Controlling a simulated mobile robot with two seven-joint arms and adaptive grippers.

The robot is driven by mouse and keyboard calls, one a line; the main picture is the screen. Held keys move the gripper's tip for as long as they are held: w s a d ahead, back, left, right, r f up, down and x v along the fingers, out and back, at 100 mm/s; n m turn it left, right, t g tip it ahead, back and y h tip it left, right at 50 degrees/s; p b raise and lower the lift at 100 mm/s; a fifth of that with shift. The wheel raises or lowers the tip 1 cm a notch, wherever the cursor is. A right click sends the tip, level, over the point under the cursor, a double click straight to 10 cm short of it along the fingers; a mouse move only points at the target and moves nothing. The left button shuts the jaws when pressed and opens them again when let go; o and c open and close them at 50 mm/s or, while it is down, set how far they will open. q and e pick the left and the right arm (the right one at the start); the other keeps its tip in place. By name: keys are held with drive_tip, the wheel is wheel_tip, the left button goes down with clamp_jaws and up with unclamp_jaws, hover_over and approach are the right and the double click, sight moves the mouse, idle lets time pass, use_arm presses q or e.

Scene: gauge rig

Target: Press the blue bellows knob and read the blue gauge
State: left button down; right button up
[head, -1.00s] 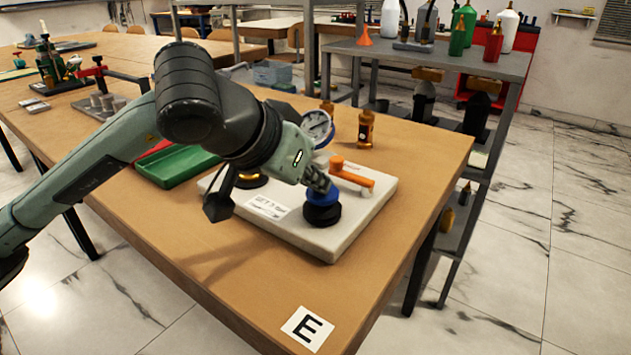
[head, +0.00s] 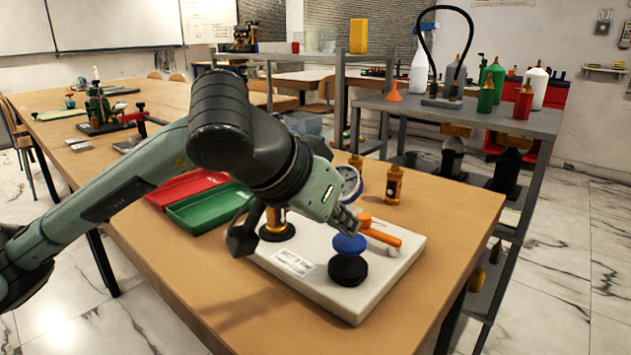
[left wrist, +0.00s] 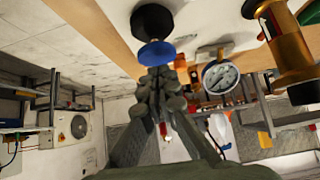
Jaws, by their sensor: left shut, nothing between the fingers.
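The blue bellows knob (head: 350,243) is a blue disc on a black bellows, on a pale base plate (head: 345,303). It also shows in the left wrist view (left wrist: 157,54). My left gripper (head: 347,221) is shut and empty, its tips just above the knob; I cannot tell whether they touch it. The fingers also show in the left wrist view (left wrist: 163,75). The round gauge (head: 348,183) stands behind, partly hidden by my wrist. Its white dial faces the left wrist view (left wrist: 220,76), but is too small to read. My right gripper is not in view.
An orange handle (head: 382,236) lies right beside the knob. A brass and black knob (head: 277,226) stands to its left. Amber bottles (head: 394,185) stand behind the plate. Green (head: 209,208) and red (head: 185,188) trays lie left. The table's front is clear.

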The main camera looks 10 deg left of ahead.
use_arm(q)
drive_tip(key=v, duration=1)
drive_tip(key=shift+r, duration=0.4)
drive_tip(key=shift+w, duration=0.1)
